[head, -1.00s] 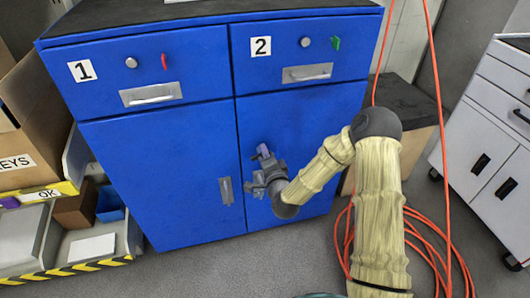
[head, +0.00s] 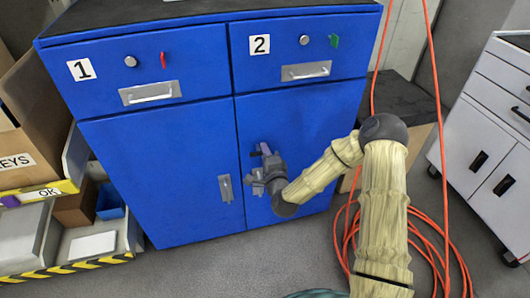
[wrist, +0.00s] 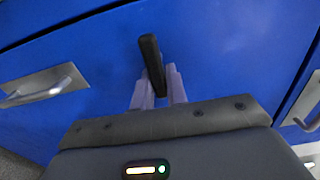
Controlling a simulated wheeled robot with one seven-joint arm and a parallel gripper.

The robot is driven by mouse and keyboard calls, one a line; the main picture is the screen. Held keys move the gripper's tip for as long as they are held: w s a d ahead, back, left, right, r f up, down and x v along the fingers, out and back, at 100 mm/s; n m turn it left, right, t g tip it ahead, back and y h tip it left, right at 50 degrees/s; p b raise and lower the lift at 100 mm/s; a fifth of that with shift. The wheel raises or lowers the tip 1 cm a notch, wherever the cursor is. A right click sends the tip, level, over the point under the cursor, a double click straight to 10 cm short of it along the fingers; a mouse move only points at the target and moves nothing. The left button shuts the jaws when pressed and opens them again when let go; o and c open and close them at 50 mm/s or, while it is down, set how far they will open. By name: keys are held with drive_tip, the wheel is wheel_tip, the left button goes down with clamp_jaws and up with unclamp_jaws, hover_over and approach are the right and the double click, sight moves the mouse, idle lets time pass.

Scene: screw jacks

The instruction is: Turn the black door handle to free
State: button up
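The black door handle (wrist: 152,62) shows in the wrist view against a blue panel. It is a short bar, slightly tilted, with its upper end leaning left. The two pale purple fingers of my gripper (wrist: 160,88) flank its lower part closely, with no clear gap, and appear shut on it. In the head view my gripper (head: 264,160) is at the right door of the blue cabinet (head: 165,155), near the seam between the doors. There my gripper largely hides the black handle. Both doors look closed.
A silver pull (head: 226,189) is on the left door. Drawers 1 and 2 are above, with silver pulls. Orange cable (head: 437,235) hangs and coils at the right. A grey drawer cart (head: 492,130) stands at the far right, and boxes and bins at the left.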

drive_tip(key=o, duration=0.4)
drive_tip(key=shift+d, duration=0.1)
drive_tip(key=shift+o, duration=0.2)
drive_tip(key=p+v, duration=0.7)
drive_tip(key=v, duration=1)
drive_tip(key=shift+s, duration=0.2)
